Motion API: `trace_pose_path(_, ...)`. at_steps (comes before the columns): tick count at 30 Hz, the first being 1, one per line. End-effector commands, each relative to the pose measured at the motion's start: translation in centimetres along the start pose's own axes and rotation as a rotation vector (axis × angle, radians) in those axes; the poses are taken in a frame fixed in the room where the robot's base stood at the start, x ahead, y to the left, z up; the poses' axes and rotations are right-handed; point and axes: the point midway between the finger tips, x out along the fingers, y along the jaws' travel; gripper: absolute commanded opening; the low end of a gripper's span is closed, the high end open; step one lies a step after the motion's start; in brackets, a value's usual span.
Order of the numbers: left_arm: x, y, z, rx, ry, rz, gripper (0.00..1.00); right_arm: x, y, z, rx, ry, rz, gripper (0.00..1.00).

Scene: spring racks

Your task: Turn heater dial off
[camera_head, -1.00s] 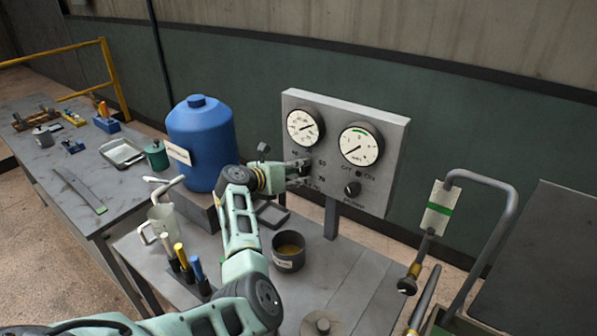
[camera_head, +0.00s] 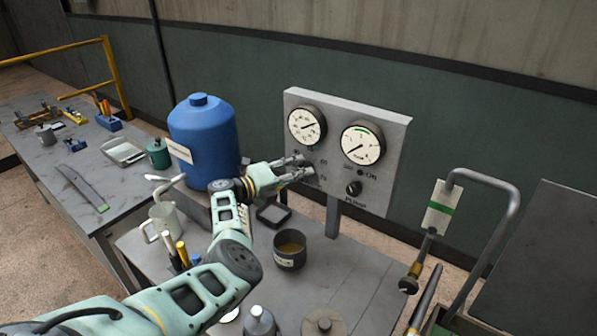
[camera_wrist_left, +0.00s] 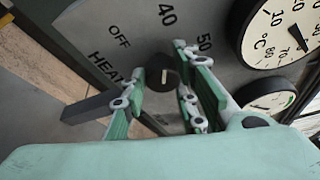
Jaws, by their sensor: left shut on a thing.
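My right gripper is out of view.
Two gauges, temperature (camera_head: 307,125) and amps (camera_head: 362,145), sit above the dial. A power knob (camera_head: 353,188) is to its right. A blue drum (camera_head: 205,140), a dark tin (camera_head: 290,250) and a pitcher (camera_head: 163,222) stand near my left arm.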

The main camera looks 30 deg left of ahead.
Motion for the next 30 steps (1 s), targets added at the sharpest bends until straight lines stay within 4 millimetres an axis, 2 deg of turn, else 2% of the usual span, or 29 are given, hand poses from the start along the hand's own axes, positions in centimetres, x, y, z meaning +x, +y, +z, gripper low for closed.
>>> trace_pose_path(19,0.1,0.9,-0.8,-0.579,-0.013,-0.209,0.01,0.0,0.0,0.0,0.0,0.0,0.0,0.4)
trace_pose_path(30,0.1,1.2,-1.1,-0.802,-0.021,-0.291,0.01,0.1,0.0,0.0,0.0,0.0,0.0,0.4)
